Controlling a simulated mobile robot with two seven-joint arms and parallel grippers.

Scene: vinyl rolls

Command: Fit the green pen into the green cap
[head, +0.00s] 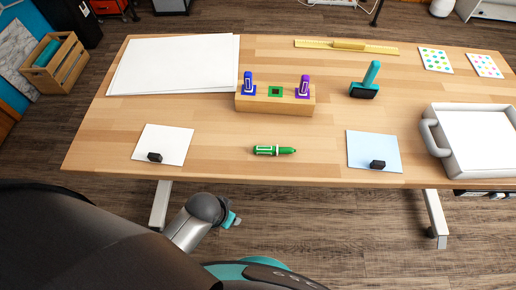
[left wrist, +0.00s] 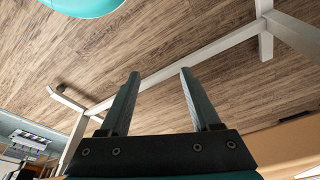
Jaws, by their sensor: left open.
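The green pen (head: 273,150) lies on its side near the front middle of the table in the head view, its narrow end to the right. The green cap (head: 275,91) shows as a green square opening in the top of a wooden block (head: 275,105), between a blue pen (head: 248,84) and a purple pen (head: 302,86) standing upright. My left gripper (left wrist: 158,76) is open and empty in the left wrist view, with floor and table legs beyond its fingers. In the head view my left arm is in front of and below the table edge, apart from the pen. My right gripper is out of view.
White paper (head: 175,64) lies behind left, with a ruler (head: 345,46) at the back. A teal-handled stamp or roller (head: 367,82) stands right of the block. Two sheets with black erasers (head: 155,157) (head: 377,165) flank the pen. A grey tray (head: 432,137) is at the right. The table around the pen is clear.

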